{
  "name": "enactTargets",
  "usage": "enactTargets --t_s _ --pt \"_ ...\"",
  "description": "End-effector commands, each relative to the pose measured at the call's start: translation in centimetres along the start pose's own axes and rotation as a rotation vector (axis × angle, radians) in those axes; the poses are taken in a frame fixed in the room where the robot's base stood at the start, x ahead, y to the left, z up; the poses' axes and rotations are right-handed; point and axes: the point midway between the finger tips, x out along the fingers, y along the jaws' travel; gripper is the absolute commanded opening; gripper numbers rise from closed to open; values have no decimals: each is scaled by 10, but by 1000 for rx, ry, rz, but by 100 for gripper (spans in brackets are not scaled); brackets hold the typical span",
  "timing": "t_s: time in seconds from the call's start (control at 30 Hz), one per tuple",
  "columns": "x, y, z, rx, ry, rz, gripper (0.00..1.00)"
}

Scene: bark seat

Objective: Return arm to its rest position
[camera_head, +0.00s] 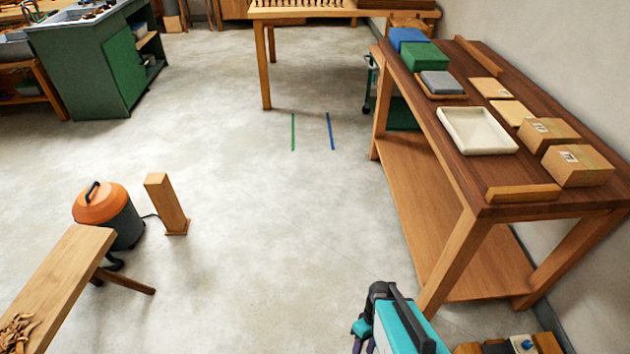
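My gripper cannot be made out in the camera_head view. A teal and black piece (405,328) shows at the bottom edge, right of the middle, cut off by the frame. I cannot tell whether it is part of my arm or a separate machine. No fingertips show, and nothing is seen held.
A dark-topped workbench (455,155) at right bears a white tray (477,131), a green box (424,56), a blue box (407,38) and wooden blocks. An orange-topped vacuum (104,212), wooden post (167,204) and bench (55,275) stand at left. The middle floor is clear.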

Motion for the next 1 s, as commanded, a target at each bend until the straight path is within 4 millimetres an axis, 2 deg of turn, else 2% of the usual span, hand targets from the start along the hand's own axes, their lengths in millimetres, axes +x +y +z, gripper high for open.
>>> enactTargets --t_s 0.03,0.1,0.4,0.7,1.0 --pt "-1 -13 10 23 -27 6 44" --pt "2 -21 20 70 -56 17 44" --pt "2 -27 53 356 -120 72 44" --pt "0 -25 59 598 -130 108 44" --pt "0 -25 58 629 -128 109 44"
